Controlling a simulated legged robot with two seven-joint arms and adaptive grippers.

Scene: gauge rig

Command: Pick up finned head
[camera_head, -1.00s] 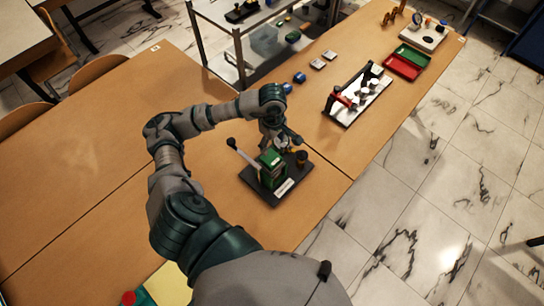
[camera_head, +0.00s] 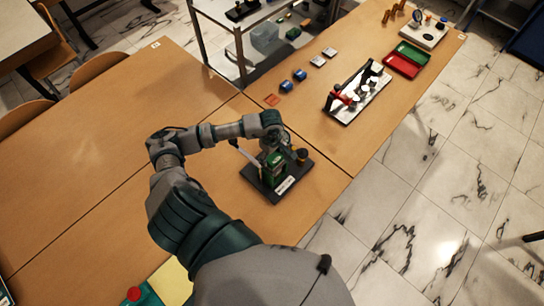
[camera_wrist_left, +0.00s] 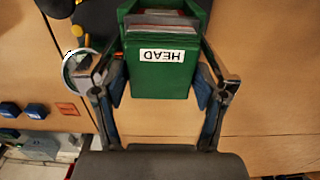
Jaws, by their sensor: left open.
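The finned head shows as a green block marked HEAD (camera_wrist_left: 165,75), with grey and reddish layers at its top in the left wrist view. In the head view the green block (camera_head: 274,161) stands on a black base plate (camera_head: 290,183) on the wooden table. My left gripper (camera_wrist_left: 160,88) is open, with one finger on each side of the block; I cannot tell whether the fingers touch it. In the head view the left gripper (camera_head: 274,143) is just above the block and partly hides it. My right gripper is not in view.
A pale lever with a dark knob (camera_head: 233,142) rises beside the block. A round gauge (camera_wrist_left: 80,70) is close to the left finger in the wrist view. Blue blocks (camera_head: 299,75), another rig (camera_head: 357,92) and red and green trays (camera_head: 404,64) lie farther back. The left tabletop is clear.

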